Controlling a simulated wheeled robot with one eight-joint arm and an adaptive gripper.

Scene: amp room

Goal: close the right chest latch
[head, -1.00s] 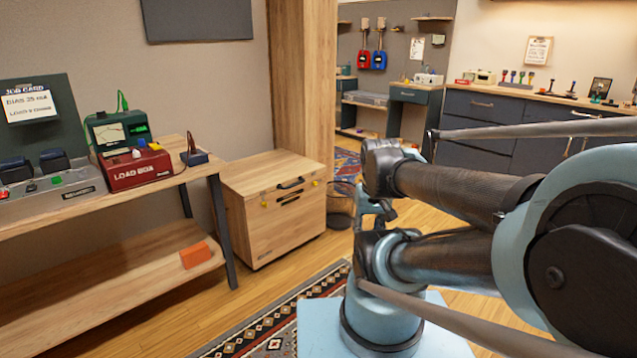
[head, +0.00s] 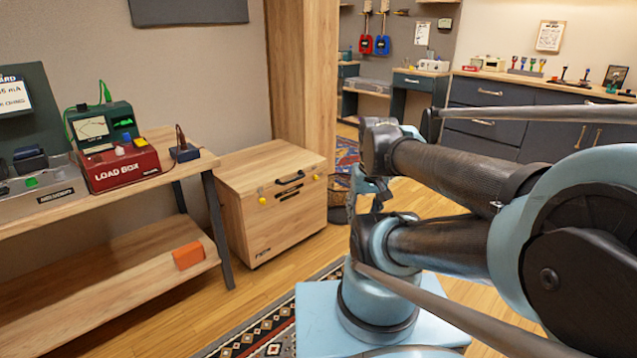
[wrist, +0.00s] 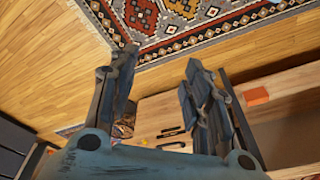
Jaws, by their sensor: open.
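The wooden chest (head: 252,222) stands on the floor beside the bench, its lid down. A dark handle (head: 290,179) sits at the middle of its front. A small yellow piece at the right latch (head: 316,177) shows near the right front edge, and another at the left latch (head: 263,201). Their exact positions are too small to tell. My gripper (wrist: 160,58) is open and empty. In the wrist view the chest (wrist: 155,112) lies beyond and between the fingers, partly hidden by them. In the head view my gripper (head: 368,190) is right of the chest, apart from it.
A bench (head: 120,240) with a red load box (head: 122,168) and an orange block (head: 188,255) on its lower shelf stands left of the chest. A wooden post (head: 298,75) rises behind. A patterned rug (head: 265,335) and a dark basket (head: 338,200) lie near.

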